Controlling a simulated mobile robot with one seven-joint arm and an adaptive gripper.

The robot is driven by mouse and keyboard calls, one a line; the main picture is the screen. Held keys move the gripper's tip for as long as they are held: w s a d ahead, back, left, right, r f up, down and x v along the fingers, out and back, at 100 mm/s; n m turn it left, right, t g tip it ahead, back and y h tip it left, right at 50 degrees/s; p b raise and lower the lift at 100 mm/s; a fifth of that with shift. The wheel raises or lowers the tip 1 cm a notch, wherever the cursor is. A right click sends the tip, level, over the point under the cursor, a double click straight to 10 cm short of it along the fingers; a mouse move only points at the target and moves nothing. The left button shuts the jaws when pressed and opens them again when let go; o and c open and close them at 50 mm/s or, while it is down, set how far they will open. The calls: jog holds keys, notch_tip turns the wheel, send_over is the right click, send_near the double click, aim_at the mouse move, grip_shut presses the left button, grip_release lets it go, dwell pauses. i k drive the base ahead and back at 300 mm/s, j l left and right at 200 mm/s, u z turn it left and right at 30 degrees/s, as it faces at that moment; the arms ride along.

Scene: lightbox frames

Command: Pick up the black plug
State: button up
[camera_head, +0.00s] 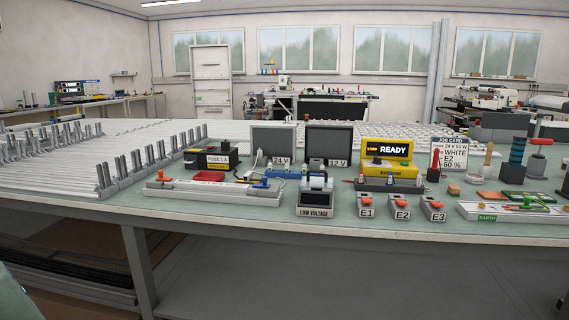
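No object shows clearly as the black plug at this size. Small dark parts that could be it are a black piece (226,145) on top of the fuse box and a dark upright piece with a red part (433,173) below the job card. I cannot tell which, if either, is a plug. The fuse box (196,161) is black with a yellow band and a "FUSE 1A" label. My gripper is not in view, so I cannot see where it is or whether it holds anything.
The green bench top (120,218) is crowded. Two grey panels stand at the 24 V (273,138) and 12 V (329,141) labels. A yellow READY unit (388,154), a low-voltage box (315,197), a grey tray (215,192) and metal rails (60,165) surround them. The front edge strip is clear.

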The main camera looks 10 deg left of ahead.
aim_at(225, 145)
jog(key=i+j, duration=0.7)
jog(key=i, duration=0.1)
